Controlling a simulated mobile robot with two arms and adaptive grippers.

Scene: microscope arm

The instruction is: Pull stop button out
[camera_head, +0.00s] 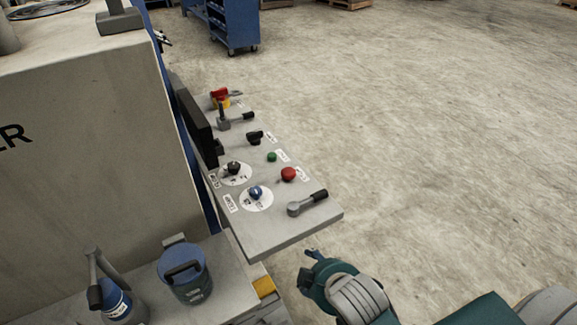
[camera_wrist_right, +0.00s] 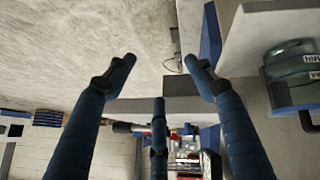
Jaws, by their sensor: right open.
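The red mushroom-shaped stop button (camera_head: 288,174) sits on the sloping light-grey control panel (camera_head: 285,234), near its right edge. My right gripper (camera_head: 312,270) is below the panel's near corner in the head view, apart from the button. In the right wrist view the right gripper (camera_wrist_right: 160,66) has its blue fingers spread wide with nothing between them. The stop button cannot be made out in the wrist view. My left gripper does not show.
A red-and-yellow switch (camera_head: 220,97) is at the panel's far end. A blue container (camera_head: 185,270) stands on the lower ledge. Open floor lies to the right.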

